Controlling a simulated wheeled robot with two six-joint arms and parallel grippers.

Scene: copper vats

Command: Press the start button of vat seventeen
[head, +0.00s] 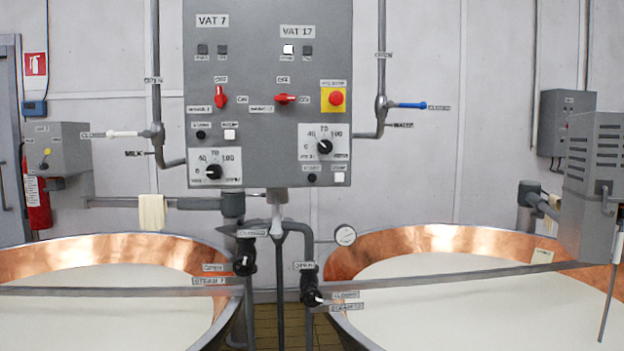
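The grey control panel (262,75) stands upright in the middle of the head view. Its right column carries the label VAT 17 (297,32). Low in that column are a round black button (312,178) and a square white button (339,177); the small label above the black one seems to read START, the one above the white one STOP. Above them is the vat 17 dial (325,146). The vat 17 red switch (285,99) lies horizontal. The left vat 17 lamp (288,49) is white, the right one (307,50) dark. Neither gripper shows.
The VAT 7 column has a similar black button (201,134) and white button (229,134). A red emergency stop (336,98) sits on yellow. Copper vats (130,242) and (400,238) of white liquid flank the panel; pipes and valves stand below it. Rails (450,280) cross in front.

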